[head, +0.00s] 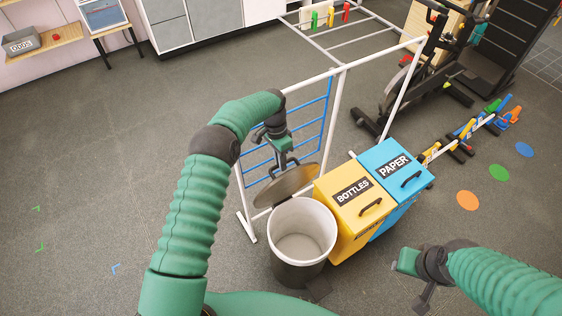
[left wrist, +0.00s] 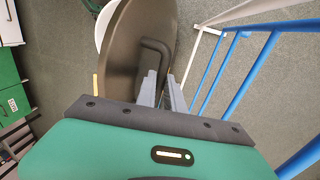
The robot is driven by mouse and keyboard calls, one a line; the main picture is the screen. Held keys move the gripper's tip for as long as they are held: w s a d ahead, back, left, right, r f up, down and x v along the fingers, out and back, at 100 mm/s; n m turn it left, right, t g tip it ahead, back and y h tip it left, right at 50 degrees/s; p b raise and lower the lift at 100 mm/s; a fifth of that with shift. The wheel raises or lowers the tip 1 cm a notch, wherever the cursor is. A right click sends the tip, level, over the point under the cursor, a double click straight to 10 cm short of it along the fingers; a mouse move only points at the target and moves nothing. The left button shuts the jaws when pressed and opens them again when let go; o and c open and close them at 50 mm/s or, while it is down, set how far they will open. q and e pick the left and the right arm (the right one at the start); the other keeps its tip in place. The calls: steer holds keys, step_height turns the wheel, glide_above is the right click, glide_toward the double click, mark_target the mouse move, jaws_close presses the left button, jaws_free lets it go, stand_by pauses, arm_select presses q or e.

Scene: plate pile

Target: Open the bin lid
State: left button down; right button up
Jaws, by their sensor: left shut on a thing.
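The bin (head: 299,268) is a round dark-sided can with a pale rim and pale interior, and its mouth is uncovered. Its round grey-brown lid (head: 293,186) stands raised and tilted at the back left of the rim. My left gripper (head: 284,165) is shut on the lid's handle from above. In the left wrist view, the dark lid (left wrist: 128,45) and its bent black handle (left wrist: 158,46) lie at the fingertips of my left gripper (left wrist: 170,88). My right gripper (head: 424,297) is apart, at lower right; its finger opening is unclear.
A yellow BOTTLES box (head: 352,225) and a blue PAPER box (head: 402,150) stand right of the bin. A white frame with a blue grid (head: 325,120) stands close behind the lid.

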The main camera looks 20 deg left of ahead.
arm_select(q)
steer(key=shift+s+f, duration=0.15)
steer(key=shift+f, duration=0.05)
steer(key=c, duration=1.7)
jaws_free()
steer(key=shift+o, duration=1.2)
step_height(320, 180, up, 7)
steer(key=w+a, duration=0.1)
steer(key=shift+w+a+r, duration=0.15)
